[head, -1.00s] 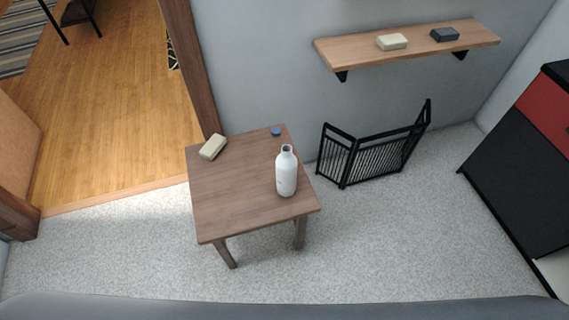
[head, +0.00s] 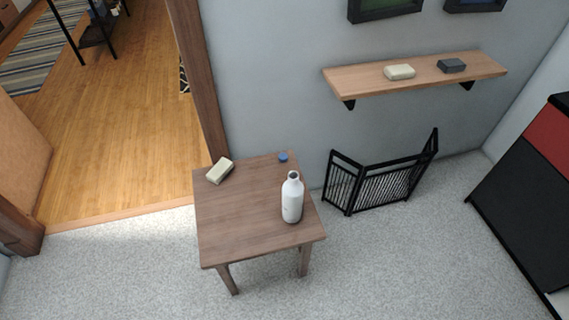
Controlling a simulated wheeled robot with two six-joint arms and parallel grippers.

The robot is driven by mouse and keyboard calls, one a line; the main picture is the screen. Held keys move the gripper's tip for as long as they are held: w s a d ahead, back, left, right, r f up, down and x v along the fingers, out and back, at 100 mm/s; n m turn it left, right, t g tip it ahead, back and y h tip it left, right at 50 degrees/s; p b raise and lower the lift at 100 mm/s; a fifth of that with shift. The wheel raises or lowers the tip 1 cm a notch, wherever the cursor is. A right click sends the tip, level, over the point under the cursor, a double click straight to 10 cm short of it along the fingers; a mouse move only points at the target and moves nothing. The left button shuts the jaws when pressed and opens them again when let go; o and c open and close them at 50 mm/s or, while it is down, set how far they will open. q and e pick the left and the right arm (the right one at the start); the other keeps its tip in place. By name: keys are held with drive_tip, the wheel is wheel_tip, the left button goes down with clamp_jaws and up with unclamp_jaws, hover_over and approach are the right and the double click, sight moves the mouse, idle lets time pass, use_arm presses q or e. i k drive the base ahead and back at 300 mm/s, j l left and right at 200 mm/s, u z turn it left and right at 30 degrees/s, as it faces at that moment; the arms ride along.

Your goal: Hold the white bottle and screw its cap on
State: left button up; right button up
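The white bottle (head: 292,200) stands upright near the right edge of a small brown wooden table (head: 235,225). Its neck looks open, with no cap on it. A small blue cap (head: 283,157) lies on the table near its back edge, behind the bottle and apart from it. Neither of my grippers shows in the head view.
A cream block (head: 220,170) lies at the table's back left. A wooden wall shelf (head: 425,75) holds a cream block and a dark block. A black folding screen (head: 380,180) stands right of the table. Speckled floor (head: 400,260) is clear in front and right.

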sight(293, 190)
drive_tip(key=u, duration=0.2)
drive_tip(key=i+l+u, duration=0.15)
drive_tip(key=l+u, duration=0.15)
drive_tip(key=i+l+u, duration=0.1)
drive_tip(key=l+u, duration=0.2)
drive_tip(key=l, duration=0.2)
drive_tip(key=l+u, duration=0.35)
drive_tip(key=i+l, duration=0.1)
drive_tip(key=l, duration=0.9)
drive_tip(key=l+u, duration=0.1)
drive_tip(key=l, duration=0.95)
drive_tip(key=i, duration=0.05)
